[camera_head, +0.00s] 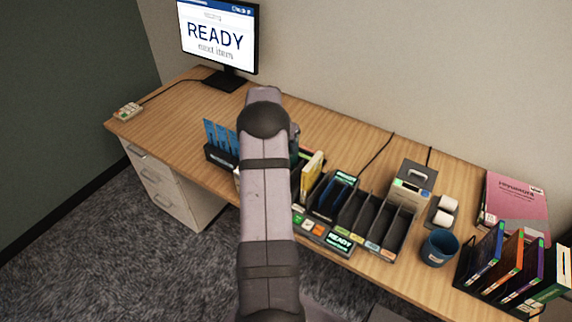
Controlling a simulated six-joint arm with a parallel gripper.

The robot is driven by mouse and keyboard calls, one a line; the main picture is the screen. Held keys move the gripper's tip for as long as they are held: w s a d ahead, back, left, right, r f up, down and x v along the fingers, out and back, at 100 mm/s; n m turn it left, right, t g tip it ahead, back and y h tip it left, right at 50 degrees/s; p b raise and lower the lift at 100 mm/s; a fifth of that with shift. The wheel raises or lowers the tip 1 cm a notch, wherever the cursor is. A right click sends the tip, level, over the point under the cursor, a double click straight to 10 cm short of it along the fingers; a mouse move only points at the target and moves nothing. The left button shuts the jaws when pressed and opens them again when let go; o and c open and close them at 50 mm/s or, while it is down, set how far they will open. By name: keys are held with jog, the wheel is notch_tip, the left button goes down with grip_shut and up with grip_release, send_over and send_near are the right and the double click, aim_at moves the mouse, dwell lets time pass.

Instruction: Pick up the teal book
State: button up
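I cannot pick out a clearly teal book. The rack at the right (470,264) holds a blue book (487,252), an orange book (502,264), a purple book (525,272) and a green book with a pale upper part (550,290), all standing. In the slotted sorter (385,222) at the middle of the desk, a yellow book (311,176) and a dark blue item (338,194) stand in the left slots. My arm crosses the centre of the view and hides part of the sorter. My gripper is hidden behind the arm.
A monitor (219,38) reads READY. The desk's left part is mostly clear.

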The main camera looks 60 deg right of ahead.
jog(key=shift+f, duration=0.1)
dwell(0.4)
grip_shut()
dwell(1.3)
